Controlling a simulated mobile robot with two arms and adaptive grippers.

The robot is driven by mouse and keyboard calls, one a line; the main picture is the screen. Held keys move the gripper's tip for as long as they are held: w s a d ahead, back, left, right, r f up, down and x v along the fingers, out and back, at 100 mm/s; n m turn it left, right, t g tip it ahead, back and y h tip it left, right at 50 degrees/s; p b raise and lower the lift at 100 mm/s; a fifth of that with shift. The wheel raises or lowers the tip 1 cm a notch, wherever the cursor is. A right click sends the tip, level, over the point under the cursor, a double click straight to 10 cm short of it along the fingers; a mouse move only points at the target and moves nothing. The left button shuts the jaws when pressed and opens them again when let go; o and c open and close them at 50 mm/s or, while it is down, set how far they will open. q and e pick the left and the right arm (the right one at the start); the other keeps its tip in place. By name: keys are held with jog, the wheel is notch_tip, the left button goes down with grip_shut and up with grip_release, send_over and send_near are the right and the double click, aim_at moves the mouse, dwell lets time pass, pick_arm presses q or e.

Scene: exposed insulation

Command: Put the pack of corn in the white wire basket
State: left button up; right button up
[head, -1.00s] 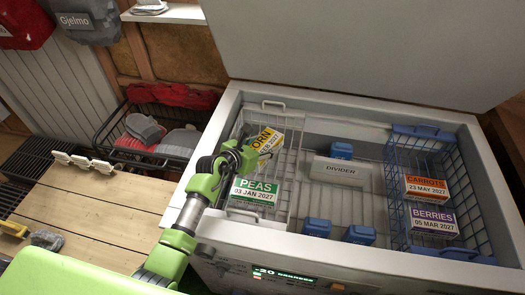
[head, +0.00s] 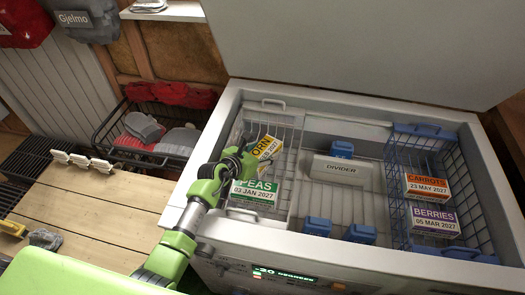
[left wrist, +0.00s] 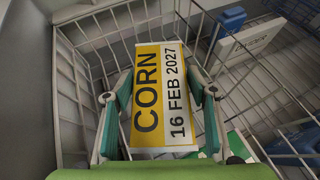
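The pack of corn (head: 267,148), yellow and white, is tilted inside the white wire basket (head: 295,130) at the freezer's left. In the left wrist view the pack (left wrist: 163,98) faces me with its label, dated 16 FEB 2027, and lies between the two fingers of my left gripper (left wrist: 160,75). The fingertips are close against its sides, and I read them as shut on it. In the head view my left gripper (head: 240,160) reaches in over the basket's left side and hides part of the pack. My right gripper is not in view.
A green-labelled peas pack (head: 254,192) stands in the basket's front. A divider (head: 341,170) and several blue blocks (head: 317,226) lie to the right. The blue basket (head: 475,195) holds carrots (head: 427,187) and berries (head: 435,220). The freezer lid (head: 370,50) is raised.

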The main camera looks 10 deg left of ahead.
pick_arm(q)
jog(key=shift+o, duration=0.6)
jog(key=shift+r, duration=0.1)
jog(key=shift+r, duration=0.15)
jog(key=shift+r+p, duration=0.4)
jog(key=shift+r, duration=0.15)
jog(key=v, duration=1.2)
jog(key=shift+p, duration=0.45)
